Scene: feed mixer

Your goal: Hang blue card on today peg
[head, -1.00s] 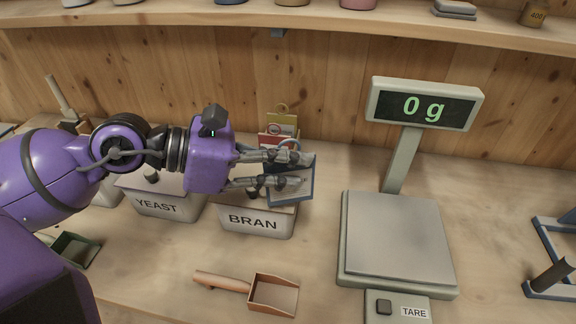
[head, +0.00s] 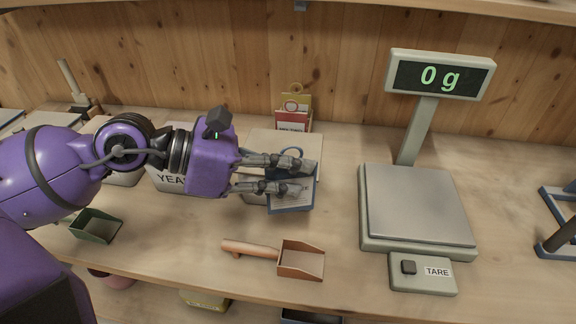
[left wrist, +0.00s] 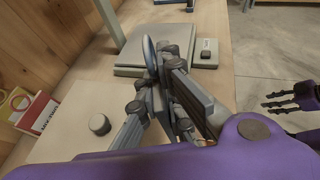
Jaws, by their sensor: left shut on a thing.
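The blue card (head: 291,199) has a pale face, a blue edge and a ring at its top. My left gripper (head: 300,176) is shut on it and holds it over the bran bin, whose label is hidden. In the left wrist view the card's blue ring (left wrist: 149,50) stands between the fingers. A small blue-grey piece (head: 300,6) shows under the shelf at the top edge; I cannot tell whether it is the today peg. My right gripper (left wrist: 285,98) shows at the right of the left wrist view, its fingers apart and empty.
Red (head: 292,121) and yellow cards stand behind the bin by the wall. The scale (head: 415,205) reads 0 g at right. A copper scoop (head: 302,261) lies in front, a green scoop (head: 96,226) at left. The yeast bin (head: 165,180) is partly behind my gripper.

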